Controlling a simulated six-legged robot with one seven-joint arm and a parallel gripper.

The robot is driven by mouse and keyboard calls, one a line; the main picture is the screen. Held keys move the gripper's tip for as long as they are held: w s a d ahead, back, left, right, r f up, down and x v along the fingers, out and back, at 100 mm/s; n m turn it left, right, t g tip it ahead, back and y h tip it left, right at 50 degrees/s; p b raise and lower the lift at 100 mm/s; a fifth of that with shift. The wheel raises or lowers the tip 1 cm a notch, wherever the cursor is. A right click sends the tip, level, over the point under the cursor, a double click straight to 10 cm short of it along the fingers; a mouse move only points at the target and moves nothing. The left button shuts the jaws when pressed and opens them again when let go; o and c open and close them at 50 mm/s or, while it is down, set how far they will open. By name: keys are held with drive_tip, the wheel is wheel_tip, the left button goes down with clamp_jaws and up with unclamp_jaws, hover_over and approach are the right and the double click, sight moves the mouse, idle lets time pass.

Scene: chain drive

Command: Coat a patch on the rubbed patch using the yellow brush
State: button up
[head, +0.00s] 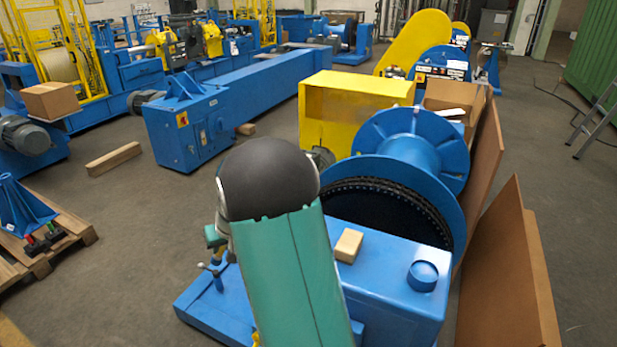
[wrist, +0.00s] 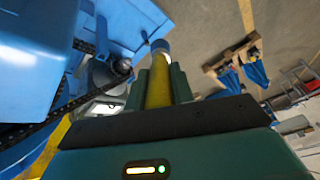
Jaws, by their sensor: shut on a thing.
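In the wrist view my gripper (wrist: 159,82) is shut on the yellow brush (wrist: 157,92), which lies between its two green fingers. The rubbed patch cannot be made out in either view. A black chain (wrist: 69,103) and a grey wheel-like part show left of the brush, beside a large blue housing (wrist: 28,55). In the head view my arm hides the gripper and the brush.
A blue machine (head: 390,285) with a large drum (head: 418,150) stands beside my arm. A wooden block (head: 348,245) lies on its top. A yellow guard (head: 352,92) stands behind, brown boards (head: 510,275) lean at right.

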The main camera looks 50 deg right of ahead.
drive_tip(key=s+d+r+m+h, duration=0.1)
drive_tip(key=s+d+r, duration=0.35)
drive_tip(key=d, duration=0.35)
drive_tip(key=s+d+r+m+t, duration=0.1)
drive_tip(key=s+d+r+m, duration=0.15)
drive_tip(key=d+r, duration=0.4)
drive_tip(key=s+d+r+h, duration=0.1)
drive_tip(key=s+d+r, duration=0.4)
drive_tip(key=d, duration=0.4)
drive_tip(key=shift+w+a+f, duration=0.1)
drive_tip(key=shift+w+f, duration=0.05)
drive_tip(key=shift+f, duration=2.1)
